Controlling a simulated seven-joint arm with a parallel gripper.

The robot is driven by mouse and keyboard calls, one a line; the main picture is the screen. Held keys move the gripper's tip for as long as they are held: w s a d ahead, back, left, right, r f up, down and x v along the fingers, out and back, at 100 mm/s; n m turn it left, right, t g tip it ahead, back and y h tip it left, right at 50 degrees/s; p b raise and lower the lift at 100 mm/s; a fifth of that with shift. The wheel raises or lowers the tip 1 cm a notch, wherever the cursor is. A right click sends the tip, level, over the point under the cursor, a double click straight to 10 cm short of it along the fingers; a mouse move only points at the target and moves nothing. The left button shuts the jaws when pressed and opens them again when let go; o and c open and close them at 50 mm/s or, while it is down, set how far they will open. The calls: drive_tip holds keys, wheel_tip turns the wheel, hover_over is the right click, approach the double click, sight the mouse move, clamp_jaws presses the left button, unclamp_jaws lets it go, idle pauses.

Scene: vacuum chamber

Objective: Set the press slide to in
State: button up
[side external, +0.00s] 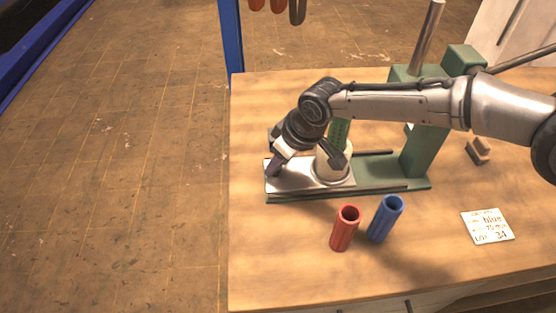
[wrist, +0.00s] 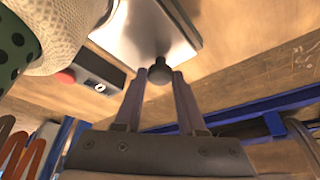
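The press slide (side external: 292,177) is a pale metal plate on the green base of the press. It sits at the left end of the rails, away from the green press column (side external: 426,150). A white round mould (side external: 334,165) with a green perforated part stands on it, partly hidden by my arm. The slide's plate (wrist: 150,25) and its dark round knob (wrist: 160,71) show in the wrist view. My gripper (side external: 274,172) is at the slide's left end.
A red tube (side external: 345,228) and a blue tube (side external: 385,219) stand in front of the press. A written card (side external: 487,226) lies at the right. A small block (side external: 478,151) sits behind. The rails (side external: 379,170) right of the mould are bare.

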clamp_jaws()
idle(1.0)
